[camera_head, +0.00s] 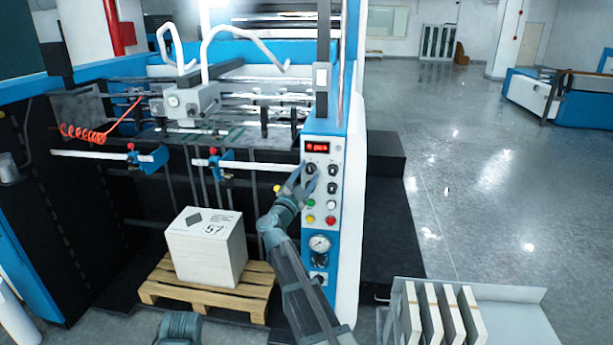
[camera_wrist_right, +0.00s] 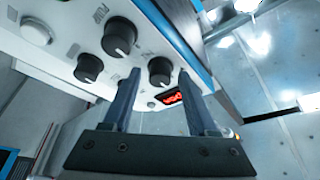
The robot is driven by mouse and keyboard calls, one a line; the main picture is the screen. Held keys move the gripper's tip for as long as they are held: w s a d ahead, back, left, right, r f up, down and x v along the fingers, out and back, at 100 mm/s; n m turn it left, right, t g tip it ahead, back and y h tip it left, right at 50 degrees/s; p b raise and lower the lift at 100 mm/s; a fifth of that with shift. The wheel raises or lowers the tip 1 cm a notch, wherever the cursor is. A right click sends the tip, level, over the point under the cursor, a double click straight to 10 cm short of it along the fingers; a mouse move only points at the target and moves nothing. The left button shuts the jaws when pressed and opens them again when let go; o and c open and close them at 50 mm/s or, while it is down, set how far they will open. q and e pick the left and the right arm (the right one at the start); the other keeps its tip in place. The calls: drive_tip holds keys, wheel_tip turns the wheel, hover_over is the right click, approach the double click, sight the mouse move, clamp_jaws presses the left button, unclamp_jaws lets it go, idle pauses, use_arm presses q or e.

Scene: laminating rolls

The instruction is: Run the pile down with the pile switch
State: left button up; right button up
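The pile (camera_head: 207,250) is a white block marked 57 on a wooden pallet (camera_head: 205,297) in front of the machine. The control panel (camera_head: 322,192) carries several black knobs and coloured buttons under a red display (camera_head: 316,147). My right gripper (camera_head: 308,175) is at the panel's upper left. In the wrist view its two fingers (camera_wrist_right: 161,75) stand apart on either side of a black knob (camera_wrist_right: 160,70) near the red display. Contact with the knob cannot be told. I cannot read which knob is the pile switch. My left gripper is not in view.
More knobs (camera_wrist_right: 120,37) sit close beside the fingers. A pressure gauge (camera_head: 320,243) is lower on the panel. A rack of upright boards (camera_head: 432,315) stands at lower right. The floor (camera_head: 450,180) to the right is clear.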

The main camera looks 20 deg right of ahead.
idle(0.3)
drive_tip(key=shift+b+v, duration=1.9)
drive_tip(key=shift+v, duration=5)
drive_tip(key=shift+r, duration=0.1)
